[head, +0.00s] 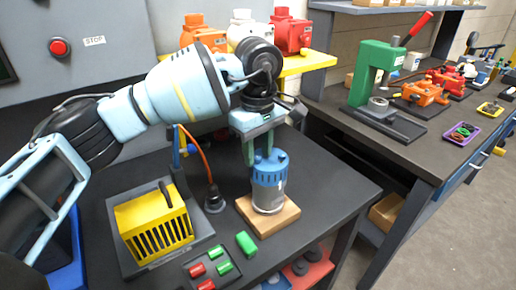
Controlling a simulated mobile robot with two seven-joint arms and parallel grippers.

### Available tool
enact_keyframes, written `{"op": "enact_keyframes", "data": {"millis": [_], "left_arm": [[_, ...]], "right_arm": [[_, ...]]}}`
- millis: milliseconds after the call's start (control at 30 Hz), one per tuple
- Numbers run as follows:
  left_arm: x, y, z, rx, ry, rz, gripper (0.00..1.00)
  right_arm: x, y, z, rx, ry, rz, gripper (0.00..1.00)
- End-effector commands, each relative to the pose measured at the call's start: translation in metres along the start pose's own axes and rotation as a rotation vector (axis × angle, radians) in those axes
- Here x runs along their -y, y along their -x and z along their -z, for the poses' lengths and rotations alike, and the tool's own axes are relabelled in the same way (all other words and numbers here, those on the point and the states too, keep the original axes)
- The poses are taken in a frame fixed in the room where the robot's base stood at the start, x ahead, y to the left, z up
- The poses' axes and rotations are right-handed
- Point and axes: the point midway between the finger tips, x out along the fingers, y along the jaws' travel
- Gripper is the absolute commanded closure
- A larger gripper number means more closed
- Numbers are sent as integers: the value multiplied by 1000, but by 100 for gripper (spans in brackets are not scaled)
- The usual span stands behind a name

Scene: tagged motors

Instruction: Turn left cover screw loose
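A motor with a blue cover (269,165) and a clear or silvery lower body (268,197) stands upright on a wooden block (286,218) on the dark bench. Small blue raised parts show on top of the cover, but I cannot make out the left screw clearly. My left gripper (259,155) points down right over the cover's top, with its greenish fingers at or just above the left part of it. I cannot tell whether the fingers touch anything or are closed. My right gripper is out of view.
A yellow slotted box (153,224) stands on the bench at left. A green block (246,243) and a panel with red and green buttons (210,268) lie in front. A cable connector (214,200) stands left of the wooden block. A green press (377,70) is on another bench.

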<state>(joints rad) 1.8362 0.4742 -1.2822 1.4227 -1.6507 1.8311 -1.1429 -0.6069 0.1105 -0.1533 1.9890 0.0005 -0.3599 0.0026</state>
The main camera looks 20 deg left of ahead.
Motion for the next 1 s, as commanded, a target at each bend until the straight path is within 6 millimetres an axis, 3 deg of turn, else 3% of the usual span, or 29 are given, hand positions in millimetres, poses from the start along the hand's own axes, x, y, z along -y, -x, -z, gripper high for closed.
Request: {"op": "enact_keyframes", "data": {"millis": [200,500,1000], "left_arm": [[0,-1,0,0,0,0,63],[0,0,0,0,0,0,100],[0,2,-1,0,106,-2,100]], "right_arm": [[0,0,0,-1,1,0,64],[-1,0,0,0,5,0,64],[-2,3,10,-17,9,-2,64]]}}
